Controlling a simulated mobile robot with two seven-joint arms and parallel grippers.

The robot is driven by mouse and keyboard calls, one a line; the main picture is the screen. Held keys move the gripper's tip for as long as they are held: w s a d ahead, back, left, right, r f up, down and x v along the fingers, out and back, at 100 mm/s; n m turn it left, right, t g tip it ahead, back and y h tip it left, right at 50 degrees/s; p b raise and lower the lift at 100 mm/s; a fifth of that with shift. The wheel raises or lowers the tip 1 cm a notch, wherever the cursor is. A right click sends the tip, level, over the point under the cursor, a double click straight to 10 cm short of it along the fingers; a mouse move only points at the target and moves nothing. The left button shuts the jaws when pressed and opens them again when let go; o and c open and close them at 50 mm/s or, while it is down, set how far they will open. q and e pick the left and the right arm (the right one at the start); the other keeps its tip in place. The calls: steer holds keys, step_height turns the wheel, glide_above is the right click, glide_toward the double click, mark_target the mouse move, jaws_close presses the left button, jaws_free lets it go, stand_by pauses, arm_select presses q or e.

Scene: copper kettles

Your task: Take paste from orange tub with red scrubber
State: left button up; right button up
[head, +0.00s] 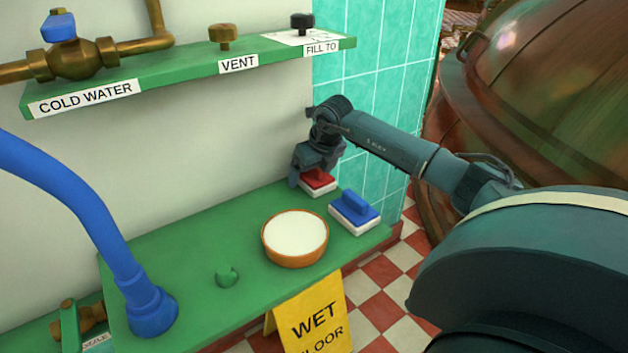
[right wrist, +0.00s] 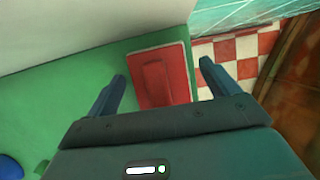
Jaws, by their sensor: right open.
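The red scrubber (head: 318,182), red on top with a white base, lies on the green shelf near the wall. In the right wrist view the red scrubber (right wrist: 157,79) lies between and just beyond my open fingers. My right gripper (head: 306,173) is over it, fingers apart, and hides part of it in the head view; it also shows in the right wrist view (right wrist: 160,88). The orange tub (head: 295,261), full of white paste (head: 295,234), stands on the shelf in front of the scrubber. My left gripper is not in view.
A blue scrubber (head: 355,211) lies right of the red one. An upper shelf (head: 190,68) with valves is above. A yellow sign (head: 318,316) stands below, and a copper kettle (head: 540,110) is at right.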

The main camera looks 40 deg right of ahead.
steer(key=shift+c, duration=0.6)
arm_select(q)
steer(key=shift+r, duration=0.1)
arm_select(e)
steer(key=c, duration=1)
steer(key=shift+r, duration=0.2)
steer(key=shift+r+p, duration=0.35)
steer(key=shift+r, duration=0.2)
step_height(320, 180, up, 2)
steer(key=shift+r+p, duration=0.2)
steer(key=shift+p, duration=0.3)
arm_select(q)
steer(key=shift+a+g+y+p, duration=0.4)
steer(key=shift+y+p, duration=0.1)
steer(key=shift+p, duration=0.15)
arm_select(e)
steer(key=s+d, duration=0.3)
steer(key=d, duration=0.2)
steer(key=s+d, duration=0.7)
steer(key=d, duration=0.2)
steer(key=shift+s+d+f, duration=0.1)
steer(key=shift+s+d, duration=0.15)
steer(key=shift+d, duration=0.1)
